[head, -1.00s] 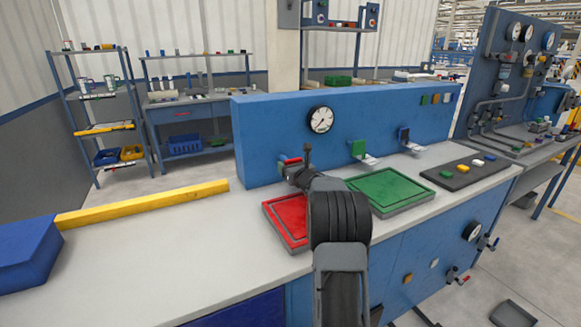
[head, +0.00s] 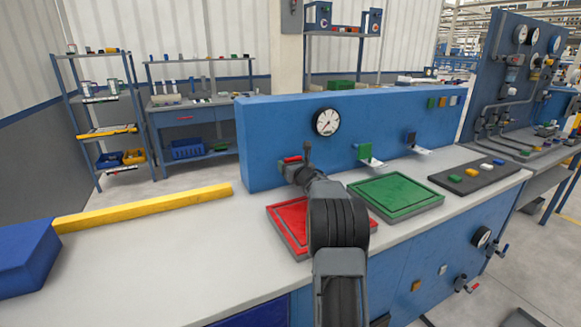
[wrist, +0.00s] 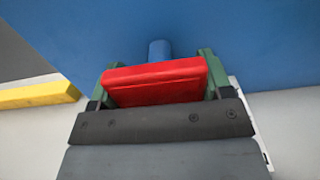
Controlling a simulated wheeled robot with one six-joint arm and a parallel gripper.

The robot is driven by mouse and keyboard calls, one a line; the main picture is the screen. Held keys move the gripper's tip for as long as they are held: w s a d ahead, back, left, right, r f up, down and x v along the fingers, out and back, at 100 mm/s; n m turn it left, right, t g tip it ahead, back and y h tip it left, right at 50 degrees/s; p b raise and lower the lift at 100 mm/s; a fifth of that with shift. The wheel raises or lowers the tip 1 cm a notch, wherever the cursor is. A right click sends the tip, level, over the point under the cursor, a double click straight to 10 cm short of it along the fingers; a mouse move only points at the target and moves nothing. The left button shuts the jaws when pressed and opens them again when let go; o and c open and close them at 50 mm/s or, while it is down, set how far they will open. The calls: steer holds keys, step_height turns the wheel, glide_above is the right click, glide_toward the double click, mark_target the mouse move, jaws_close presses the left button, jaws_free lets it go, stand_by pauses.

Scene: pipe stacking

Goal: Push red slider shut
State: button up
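The red slider (wrist: 155,82) is a block in front of the blue panel, with a short blue rod (wrist: 159,50) behind it in the wrist view. My gripper (wrist: 155,80) has a green finger on each side of the red slider, and the block fills the space between them with no clear gap. In the head view the red slider (head: 292,159) shows only as a small piece at my gripper (head: 296,168), low on the panel (head: 270,135) and below the gauge. My wrist hides most of it there.
A red tray (head: 285,225) lies under my arm and a green tray (head: 395,196) to its right. Green (head: 364,151) and blue (head: 411,137) sliders sit farther right on the panel. A yellow bar (head: 140,208) and a blue block (head: 25,258) lie left on the bench.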

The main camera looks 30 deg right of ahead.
steer(key=o, duration=0.5)
steer(key=shift+c, duration=0.2)
steer(key=s, duration=0.4)
steer(key=s+a+b, duration=0.1)
steer(key=s, duration=0.4)
steer(key=s+a, duration=0.1)
steer(key=s, duration=0.3)
steer(key=shift+s+b, duration=0.3)
steer(key=shift+s, duration=0.05)
steer(key=shift+s+d, duration=0.1)
